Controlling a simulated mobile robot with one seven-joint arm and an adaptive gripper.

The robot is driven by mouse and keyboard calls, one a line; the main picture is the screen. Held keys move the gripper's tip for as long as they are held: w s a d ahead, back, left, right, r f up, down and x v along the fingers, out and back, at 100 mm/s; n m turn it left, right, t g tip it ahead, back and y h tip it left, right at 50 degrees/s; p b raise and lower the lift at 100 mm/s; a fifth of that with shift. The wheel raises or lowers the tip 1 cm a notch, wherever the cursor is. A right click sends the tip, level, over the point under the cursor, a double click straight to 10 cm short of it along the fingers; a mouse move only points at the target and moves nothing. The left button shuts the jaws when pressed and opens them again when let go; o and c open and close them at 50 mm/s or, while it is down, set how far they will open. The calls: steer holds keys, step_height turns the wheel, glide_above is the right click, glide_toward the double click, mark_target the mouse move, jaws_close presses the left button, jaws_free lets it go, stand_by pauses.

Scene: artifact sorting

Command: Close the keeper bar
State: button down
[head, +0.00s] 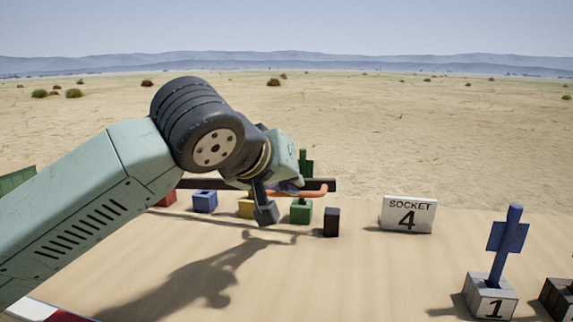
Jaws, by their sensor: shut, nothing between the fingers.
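The keeper bar (322,185) is a long dark bar running left to right behind the row of coloured blocks. My wrist hides its middle. An orange rod (312,193), perhaps its handle, shows just right of my gripper. My gripper (266,212) is shut and empty, pointing down in front of the bar, near the yellow and green blocks. I cannot tell whether it touches the bar or the orange rod. A short black post (331,222) stands at the right, below the bar's right end.
Red (167,200), blue (205,201), yellow (246,207) and green blocks (301,211) line the table (380,275). A green piece (304,162) rises behind the bar. A blue piece (508,240) stands in block 1 (489,299).

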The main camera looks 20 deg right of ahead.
steer(key=shift+s+d+f+b, duration=0.15)
steer(key=shift+f+b, duration=0.65)
steer(key=shift+f, duration=0.95)
